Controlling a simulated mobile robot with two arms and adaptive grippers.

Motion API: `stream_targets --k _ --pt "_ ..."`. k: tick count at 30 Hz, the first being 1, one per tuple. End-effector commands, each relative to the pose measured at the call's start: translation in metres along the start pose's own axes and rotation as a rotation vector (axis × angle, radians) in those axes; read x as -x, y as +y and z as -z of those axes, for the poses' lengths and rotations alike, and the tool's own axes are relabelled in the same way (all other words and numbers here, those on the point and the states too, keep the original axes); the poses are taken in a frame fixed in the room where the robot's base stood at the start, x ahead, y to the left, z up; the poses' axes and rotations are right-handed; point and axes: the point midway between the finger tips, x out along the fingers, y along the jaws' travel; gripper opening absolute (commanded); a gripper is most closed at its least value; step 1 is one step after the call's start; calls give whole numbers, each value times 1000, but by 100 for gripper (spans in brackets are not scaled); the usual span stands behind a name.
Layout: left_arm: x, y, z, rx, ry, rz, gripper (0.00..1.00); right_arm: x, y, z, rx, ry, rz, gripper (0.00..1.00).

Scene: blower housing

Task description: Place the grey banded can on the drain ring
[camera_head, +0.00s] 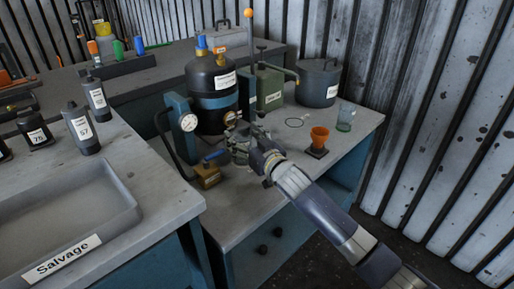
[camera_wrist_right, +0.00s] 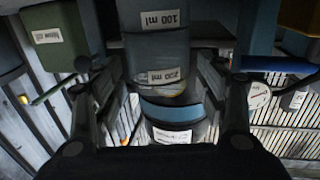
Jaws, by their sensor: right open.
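My right gripper (camera_head: 238,140) is low over the front of the right bench, in front of the black blue-banded tank (camera_head: 207,117). In the wrist view its two fingers (camera_wrist_right: 160,115) are spread apart. In the head view the gripper largely hides that spot. The drain ring (camera_head: 302,121), a thin pale ring, lies flat on the bench, right of the gripper, with nothing on it. My left gripper is out of view.
A lidded grey pot (camera_head: 318,84) and green can (camera_head: 269,88) stand behind. A brass valve with blue lever (camera_head: 208,174) and a gauge post (camera_head: 181,116) are close left.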

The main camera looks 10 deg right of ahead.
Motion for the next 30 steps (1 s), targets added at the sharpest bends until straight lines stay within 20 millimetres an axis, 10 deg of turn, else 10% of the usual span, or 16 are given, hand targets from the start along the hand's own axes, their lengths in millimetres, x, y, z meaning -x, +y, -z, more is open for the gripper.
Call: stream_targets --k 16,30 --pt "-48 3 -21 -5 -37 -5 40 92 1 0 1 -2 -1 66" --pt "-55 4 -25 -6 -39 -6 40 108 0 0 1 0 -1 66"
